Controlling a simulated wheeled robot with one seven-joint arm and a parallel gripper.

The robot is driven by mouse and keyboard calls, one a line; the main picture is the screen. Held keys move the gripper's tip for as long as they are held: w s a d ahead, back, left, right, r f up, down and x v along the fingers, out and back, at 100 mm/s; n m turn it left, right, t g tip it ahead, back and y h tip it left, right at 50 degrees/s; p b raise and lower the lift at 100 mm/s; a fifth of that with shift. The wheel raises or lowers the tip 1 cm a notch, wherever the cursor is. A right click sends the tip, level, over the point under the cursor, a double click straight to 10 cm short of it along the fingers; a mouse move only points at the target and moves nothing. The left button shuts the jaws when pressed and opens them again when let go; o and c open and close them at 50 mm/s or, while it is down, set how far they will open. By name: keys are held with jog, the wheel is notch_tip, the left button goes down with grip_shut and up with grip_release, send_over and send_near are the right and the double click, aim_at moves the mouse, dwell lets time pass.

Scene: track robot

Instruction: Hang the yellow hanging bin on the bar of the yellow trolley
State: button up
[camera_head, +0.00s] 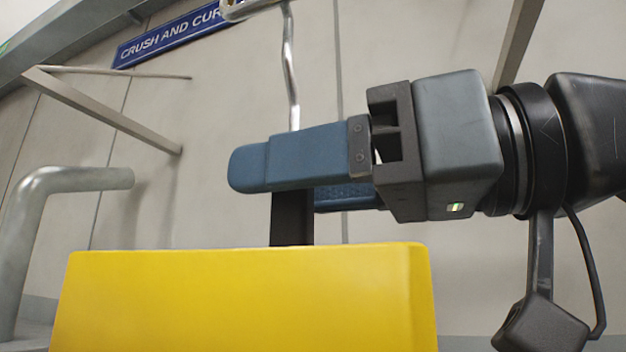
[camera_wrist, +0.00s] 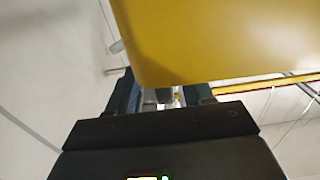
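The yellow hanging bin (camera_head: 240,300) fills the lower middle of the head view, its lower part cut off by the frame. It also fills the top of the wrist view (camera_wrist: 220,40). A black upright strip (camera_head: 292,218) rises from behind its top edge to my gripper (camera_head: 285,180). The blue fingers lie sideways above the bin, and the strip passes behind the near finger, between the two. The gripper appears shut on this strip; the contact itself is hidden. I cannot make out the yellow trolley or its bar for certain.
A thick grey bent pipe (camera_head: 60,185) stands at the left. A thin bent metal rod (camera_head: 291,70) hangs behind the gripper. A yellow edge (camera_wrist: 270,84) crosses the right of the wrist view. A pale panelled wall with a blue sign (camera_head: 175,38) lies behind.

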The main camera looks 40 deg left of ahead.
jog(key=b+v, duration=0.1)
jog(key=v, duration=0.6)
jog(key=shift+w+d+b, duration=0.15)
jog(key=shift+d+b, duration=0.25)
jog(key=shift+d, duration=0.15)
